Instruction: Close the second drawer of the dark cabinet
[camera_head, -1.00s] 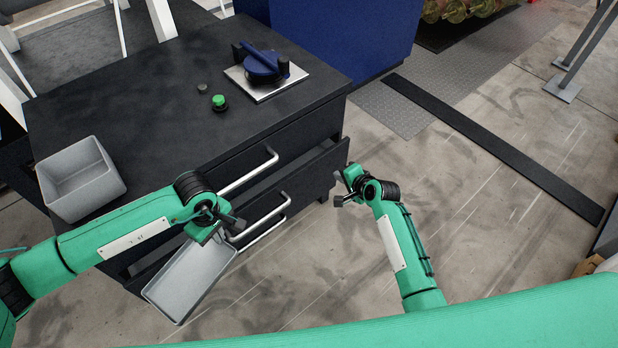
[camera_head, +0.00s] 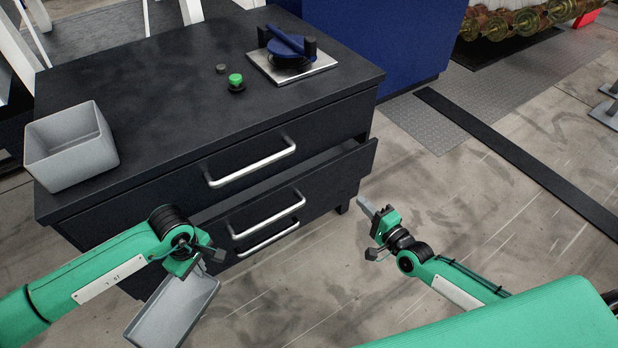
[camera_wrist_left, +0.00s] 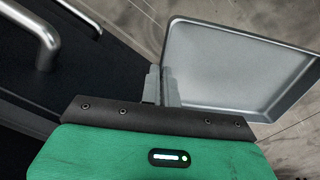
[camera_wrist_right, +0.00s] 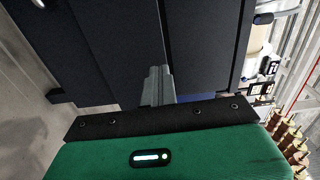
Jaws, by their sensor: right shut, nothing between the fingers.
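The dark cabinet (camera_head: 150,97) stands at the left of the head view. Its second drawer (camera_head: 325,178) sticks out toward me below the shut top drawer, with a gap behind its upper edge. Its bar handle (camera_head: 268,219) is on the front. My left gripper (camera_head: 197,266) is shut on the rim of a shallow grey tray (camera_head: 168,318), which hangs tilted in front of the drawers; the tray also fills the right of the left wrist view (camera_wrist_left: 235,62). My right gripper (camera_head: 367,207) is shut and empty, just off the drawer front's right end. The right wrist view shows its fingers (camera_wrist_right: 158,82) before dark panels.
On the cabinet top are a grey bin (camera_head: 78,163), a green button (camera_head: 236,80) and a blue device on a metal plate (camera_head: 290,66). A blue cabinet (camera_head: 385,40) stands behind. A dark floor strip (camera_head: 520,160) lies at right. The floor right of the drawers is clear.

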